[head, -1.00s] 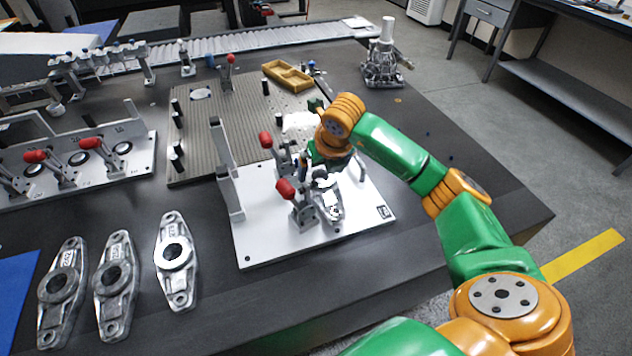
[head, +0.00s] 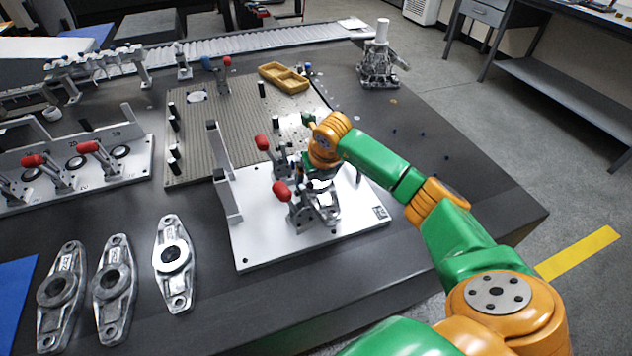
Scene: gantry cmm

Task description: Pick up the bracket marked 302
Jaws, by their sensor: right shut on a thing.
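A grey metal bracket (head: 327,211) sits in the clamp fixture on the white plate (head: 270,247), partly hidden by my right gripper. My right gripper (head: 319,186) reaches down over it from behind and is shut on it; the fingertips are hard to make out. Three more grey brackets, each with a round centre hole, lie on the dark table at the left: the left one (head: 47,318), the middle one (head: 100,308) and the right one (head: 184,285). They bear small raised marks too small to read surely. My left gripper is out of view.
Red-handled toggle clamps (head: 283,191) stand close left of my right gripper. A grey upright post (head: 222,165) rises at the plate's left edge. The table's right side is mostly clear.

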